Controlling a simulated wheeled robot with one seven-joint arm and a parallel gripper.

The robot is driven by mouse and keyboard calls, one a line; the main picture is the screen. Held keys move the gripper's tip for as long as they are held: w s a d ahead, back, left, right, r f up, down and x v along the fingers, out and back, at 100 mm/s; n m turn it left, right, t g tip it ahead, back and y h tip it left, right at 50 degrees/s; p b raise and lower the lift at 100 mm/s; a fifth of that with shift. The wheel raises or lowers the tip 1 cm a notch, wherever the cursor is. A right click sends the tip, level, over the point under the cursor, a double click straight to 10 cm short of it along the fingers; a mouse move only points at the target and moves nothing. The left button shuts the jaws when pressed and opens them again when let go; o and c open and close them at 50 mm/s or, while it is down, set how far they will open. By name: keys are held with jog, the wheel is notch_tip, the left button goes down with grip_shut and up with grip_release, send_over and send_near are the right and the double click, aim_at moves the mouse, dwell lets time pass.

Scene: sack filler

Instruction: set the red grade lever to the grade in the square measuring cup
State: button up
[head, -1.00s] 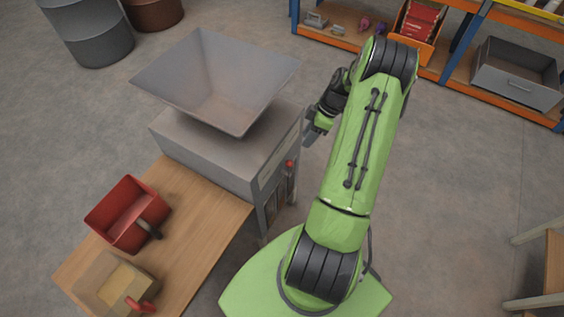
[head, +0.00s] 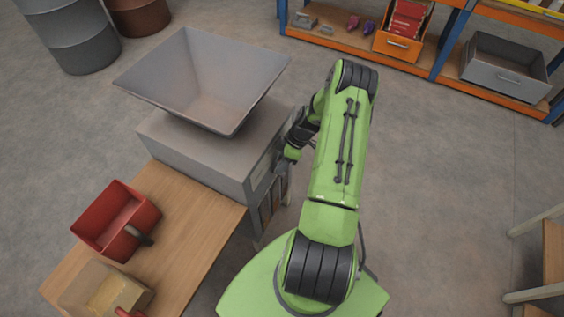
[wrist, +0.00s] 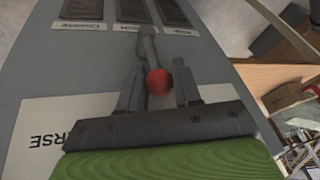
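The red grade lever's ball knob (wrist: 158,82) shows in the wrist view, its grey shaft running up to near the middle of three labelled dark windows. My gripper (wrist: 158,88) is open, with one finger on each side of the knob; contact is unclear. In the head view my gripper (head: 284,160) is at the machine's right side and the knob is hidden. A square tan measuring cup (head: 78,284) with a red handle is at the table's lower left, with yellowish, fine-looking contents; their exact grade is hard to tell.
The grey filler machine with its hopper (head: 205,85) stands at the table's (head: 195,225) far end. A red scoop (head: 92,243) with a dark handle lies on the table. A white label (wrist: 45,135) ending in "RSE" is upside down. Open floor lies to the right.

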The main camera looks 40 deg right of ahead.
grip_shut()
